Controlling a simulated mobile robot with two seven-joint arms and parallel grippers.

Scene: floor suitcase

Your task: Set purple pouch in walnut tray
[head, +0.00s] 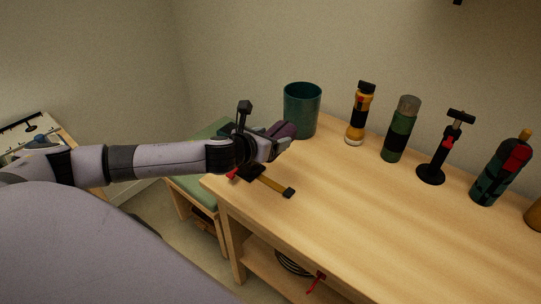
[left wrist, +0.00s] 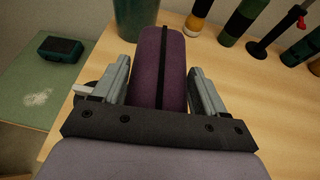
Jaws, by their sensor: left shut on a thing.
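The purple pouch (left wrist: 172,70) is a rounded dark purple case with a black strip along its length. My left gripper (left wrist: 158,88) is shut on it, with one finger on each side. In the head view the left gripper (head: 276,142) is at the left end of the wooden table, and the pouch (head: 284,130) shows in part beyond its fingers. I cannot tell whether the pouch touches the tabletop. I see no walnut tray in either view. My right gripper is not in view.
A teal cup (head: 302,110) stands just behind the pouch. A yellow flashlight (head: 361,113), a green bottle (head: 400,130) and a black stand (head: 437,150) line the back. A yellow-handled tool (head: 272,183) lies below the gripper. The table's (head: 350,210) front middle is clear.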

